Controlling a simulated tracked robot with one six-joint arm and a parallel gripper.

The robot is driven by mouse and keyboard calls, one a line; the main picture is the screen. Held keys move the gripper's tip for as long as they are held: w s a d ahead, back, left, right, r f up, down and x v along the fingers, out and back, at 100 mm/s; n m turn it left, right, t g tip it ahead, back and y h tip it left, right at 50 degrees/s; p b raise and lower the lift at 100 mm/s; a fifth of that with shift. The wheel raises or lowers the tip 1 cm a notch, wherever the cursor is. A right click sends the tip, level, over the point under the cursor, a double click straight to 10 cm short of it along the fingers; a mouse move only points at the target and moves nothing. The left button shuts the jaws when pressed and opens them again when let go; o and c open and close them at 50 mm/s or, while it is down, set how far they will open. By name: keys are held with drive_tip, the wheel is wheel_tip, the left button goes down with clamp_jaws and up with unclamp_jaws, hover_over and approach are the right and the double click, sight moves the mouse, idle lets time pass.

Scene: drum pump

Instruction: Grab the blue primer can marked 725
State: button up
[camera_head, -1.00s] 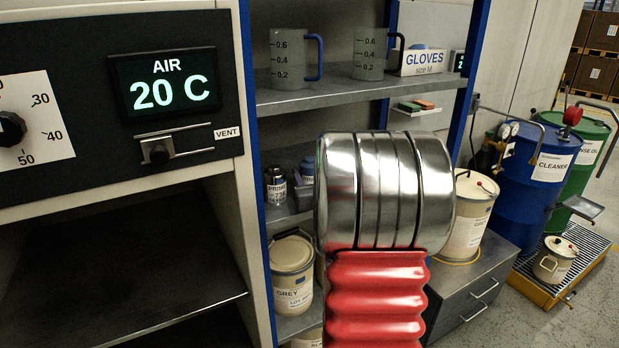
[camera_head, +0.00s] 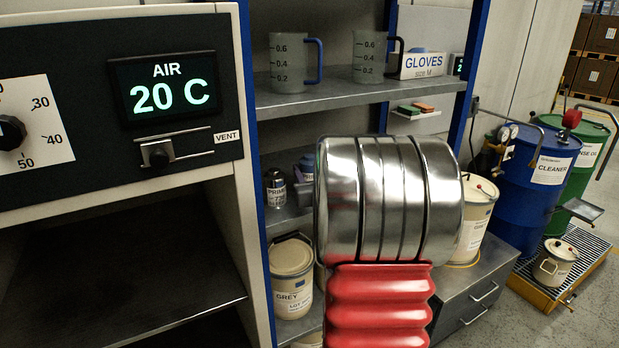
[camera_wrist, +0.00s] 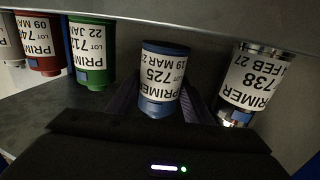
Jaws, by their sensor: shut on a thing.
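The blue primer can marked 725 (camera_wrist: 162,75) is in the middle of the wrist view, its label upside down in the picture. The dark fingers of my gripper (camera_wrist: 160,102) are on both sides of it, shut on the can. Whether its base touches the shelf cannot be told. In the head view my arm hides most of the gripper; a bluish can top (camera_head: 308,160) shows beside the arm, with a purplish finger part below it.
In the wrist view a silver primer can marked 738 (camera_wrist: 247,84) stands close on the right. A green can (camera_wrist: 91,50) and a red can (camera_wrist: 38,45) stand left. In the head view, a shelf with measuring jugs (camera_head: 292,62) lies above.

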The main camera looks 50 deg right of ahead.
sight(310, 156)
wheel_tip(310, 156, up, 8)
drive_tip(key=shift+r, duration=0.2)
idle(0.7)
